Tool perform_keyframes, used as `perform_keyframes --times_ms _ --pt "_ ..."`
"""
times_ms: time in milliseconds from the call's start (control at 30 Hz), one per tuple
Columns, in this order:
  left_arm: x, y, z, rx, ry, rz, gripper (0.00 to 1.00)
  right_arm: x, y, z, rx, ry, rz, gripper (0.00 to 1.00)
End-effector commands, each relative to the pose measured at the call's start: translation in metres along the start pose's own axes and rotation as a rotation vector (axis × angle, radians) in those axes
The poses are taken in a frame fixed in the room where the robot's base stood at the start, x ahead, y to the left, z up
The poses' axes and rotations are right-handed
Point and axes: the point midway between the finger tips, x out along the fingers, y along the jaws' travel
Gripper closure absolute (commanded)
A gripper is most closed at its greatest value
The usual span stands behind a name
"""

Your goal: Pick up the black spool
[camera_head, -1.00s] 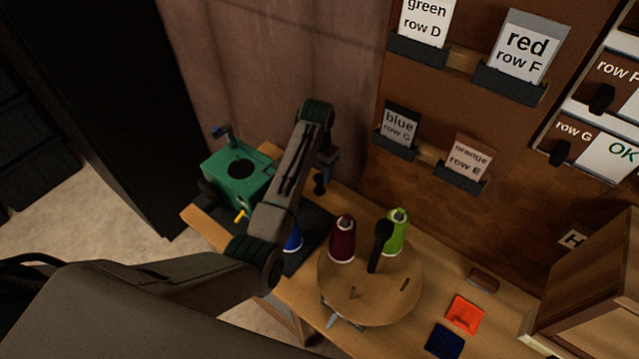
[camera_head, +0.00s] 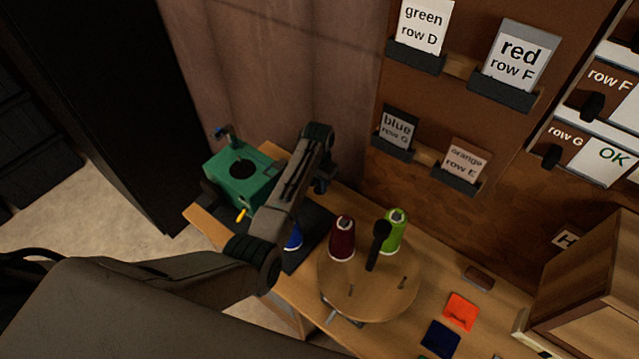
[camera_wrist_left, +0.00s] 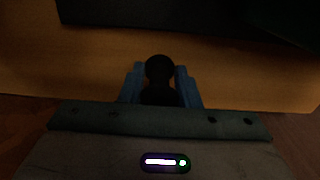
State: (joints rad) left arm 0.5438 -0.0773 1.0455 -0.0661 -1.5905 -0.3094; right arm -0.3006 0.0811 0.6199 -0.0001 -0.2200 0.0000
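A small dark, round-topped thing, which looks like the black spool (camera_wrist_left: 159,70), is between the blue fingers of my left gripper (camera_wrist_left: 160,88) in the left wrist view. The fingers stand close on either side of it; whether they press on it is too dark to tell. In the head view my left gripper (camera_head: 322,182) points down near the table's back edge, right of the green machine, and hides most of the spool. My right gripper is not in view.
A round wooden turntable (camera_head: 365,300) carries a maroon spool (camera_head: 342,238), a lime spool (camera_head: 393,233) and a black upright handle (camera_head: 376,245). A blue spool (camera_head: 293,238) is partly behind my arm. The green machine (camera_head: 238,172) stands left. Orange (camera_head: 461,311) and navy (camera_head: 440,339) patches lie right.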

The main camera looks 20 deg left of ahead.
Motion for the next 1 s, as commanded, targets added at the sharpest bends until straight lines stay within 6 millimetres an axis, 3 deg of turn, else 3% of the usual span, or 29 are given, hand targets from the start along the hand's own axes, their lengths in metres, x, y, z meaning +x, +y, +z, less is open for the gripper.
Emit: perform_keyframes --times_ms 367,800,1000 --pt "-0.005 0.0 -0.001 0.0 0.002 0.0 0.92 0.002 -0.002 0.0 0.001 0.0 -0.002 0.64" --pt "-0.083 0.0 -0.001 0.0 0.004 -0.001 0.92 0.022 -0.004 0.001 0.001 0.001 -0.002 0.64" --pt "-0.099 0.0 0.0 0.0 0.001 0.0 0.92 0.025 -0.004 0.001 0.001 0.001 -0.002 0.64"
